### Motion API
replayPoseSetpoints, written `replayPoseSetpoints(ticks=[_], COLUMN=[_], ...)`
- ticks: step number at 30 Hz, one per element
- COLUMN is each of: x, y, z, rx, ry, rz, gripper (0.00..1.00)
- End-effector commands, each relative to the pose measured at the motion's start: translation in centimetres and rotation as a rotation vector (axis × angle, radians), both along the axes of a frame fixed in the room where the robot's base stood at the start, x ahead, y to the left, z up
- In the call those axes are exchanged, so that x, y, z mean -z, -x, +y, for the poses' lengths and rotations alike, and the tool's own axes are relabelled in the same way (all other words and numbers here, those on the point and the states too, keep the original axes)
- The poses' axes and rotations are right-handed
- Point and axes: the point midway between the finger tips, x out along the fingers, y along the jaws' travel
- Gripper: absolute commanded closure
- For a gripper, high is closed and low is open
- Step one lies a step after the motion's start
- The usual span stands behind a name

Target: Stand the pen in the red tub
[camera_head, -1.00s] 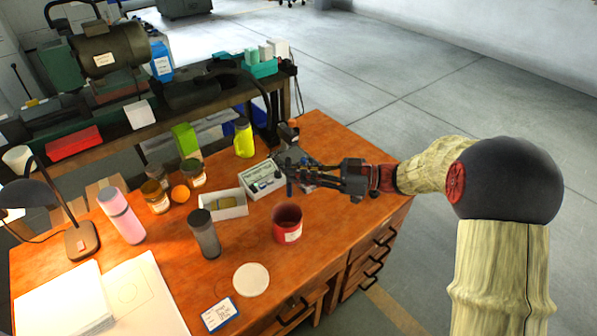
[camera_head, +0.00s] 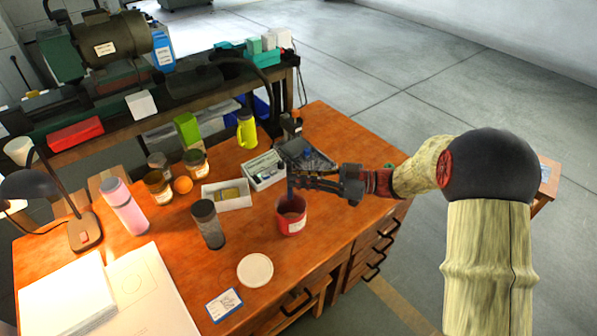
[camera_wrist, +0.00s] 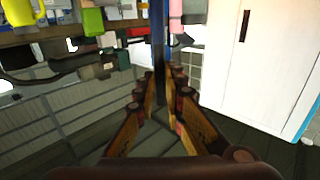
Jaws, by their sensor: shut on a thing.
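The red tub (camera_head: 291,222) stands upright on the wooden desk near its front right, with a white label on its side. My gripper (camera_head: 294,182) is just above the tub's back rim in the head view. It is shut on a dark blue pen (camera_wrist: 158,45), which hangs about upright between the fingertips in the wrist view. In the head view the pen's lower end is at the tub's rim; I cannot tell whether it is inside. The tub is not visible in the wrist view.
A grey-lidded dark cup (camera_head: 207,225) and a white disc (camera_head: 255,270) are left of the tub. A white tray (camera_head: 227,203) and a grey meter (camera_head: 264,170) stand behind it. A pink bottle (camera_head: 124,206) and desk lamp (camera_head: 84,234) are farther left.

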Motion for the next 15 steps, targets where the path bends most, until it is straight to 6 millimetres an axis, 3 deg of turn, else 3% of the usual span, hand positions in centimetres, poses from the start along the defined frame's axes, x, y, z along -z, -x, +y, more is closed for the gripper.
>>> replayPoseSetpoints(ticks=[15], x=[3.7], y=[0.0], z=[0.0], rx=[0.000], ry=[-0.001], rz=[0.003], gripper=[1.00])
